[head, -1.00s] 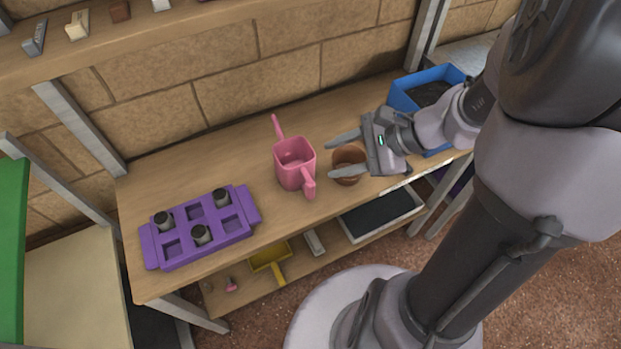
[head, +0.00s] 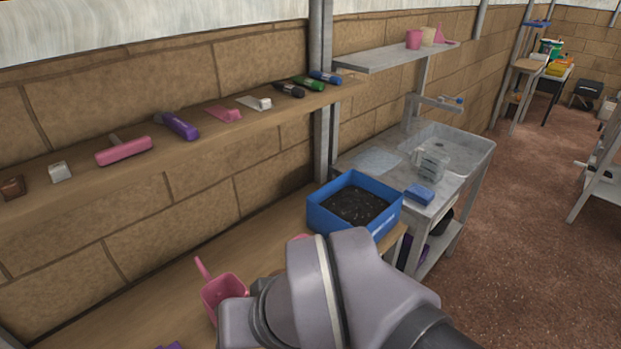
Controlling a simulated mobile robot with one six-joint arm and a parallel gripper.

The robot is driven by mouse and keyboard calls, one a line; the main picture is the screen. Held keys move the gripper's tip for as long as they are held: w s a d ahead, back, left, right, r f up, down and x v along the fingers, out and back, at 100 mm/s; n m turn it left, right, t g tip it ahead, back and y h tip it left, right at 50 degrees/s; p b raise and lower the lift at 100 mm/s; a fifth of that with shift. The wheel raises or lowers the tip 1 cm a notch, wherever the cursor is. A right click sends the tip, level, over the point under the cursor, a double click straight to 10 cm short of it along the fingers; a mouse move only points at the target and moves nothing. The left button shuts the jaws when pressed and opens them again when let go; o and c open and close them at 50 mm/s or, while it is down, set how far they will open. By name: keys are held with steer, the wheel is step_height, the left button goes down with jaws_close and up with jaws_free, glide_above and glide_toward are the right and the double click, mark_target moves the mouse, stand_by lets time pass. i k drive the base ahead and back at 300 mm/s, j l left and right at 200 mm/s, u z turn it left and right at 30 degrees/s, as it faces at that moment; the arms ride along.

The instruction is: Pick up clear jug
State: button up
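A clear jug (head: 432,162) stands in or at the near edge of the grey sink unit (head: 478,150), right of the middle of the head view. It is see-through and its outline is faint. My arm fills the bottom middle of the view. My gripper is hidden or outside the frame, so I cannot see its fingers. The jug is well beyond my arm, with nothing touching it.
A blue crate of dark soil (head: 325,222) stands on the wooden bench, left of the sink. A blue sponge (head: 419,194) lies on the sink's front ledge. A shelf (head: 390,56) hangs above the sink. Open floor lies at right.

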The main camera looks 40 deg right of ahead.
mark_target(432, 168)
steer(key=z, duration=1.95)
